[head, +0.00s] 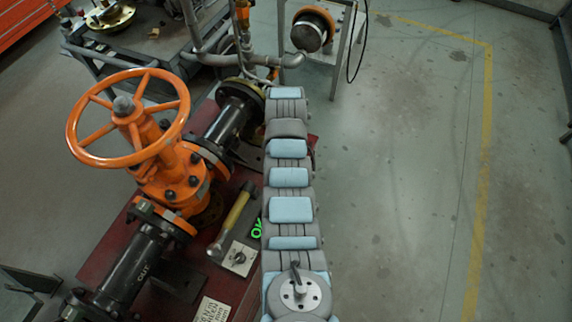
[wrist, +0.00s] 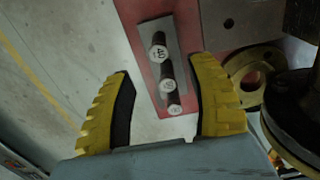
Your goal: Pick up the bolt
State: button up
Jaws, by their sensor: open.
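Three dark bolts with pale, marked heads stand or lie in a row in the wrist view: an upper one (wrist: 159,54), a middle one (wrist: 167,84) and a lower one (wrist: 174,108). They are on a grey plate (wrist: 151,28) on a red surface. I cannot tell which one is the task's bolt. My gripper (wrist: 163,66) has two yellow fingers with dark inner pads, spread wide either side of the bolts. It is open and empty, and the bolts appear apart from the fingers. In the head view my arm hides the gripper and the bolts.
An orange gate valve (head: 165,165) with a handwheel (head: 128,75) stands left of my arm. A yellow-handled tool (head: 236,212) and a small knob plate (head: 240,258) lie on the red bench (head: 130,262). A yellow ring (wrist: 250,72) is right of my gripper. Open floor lies right.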

jog(key=shift+d+f+b, duration=0.1)
jog(key=shift+f+b, duration=0.55)
jog(key=shift+f, duration=2.85)
jog(key=shift+c, duration=0.2)
grip_shut()
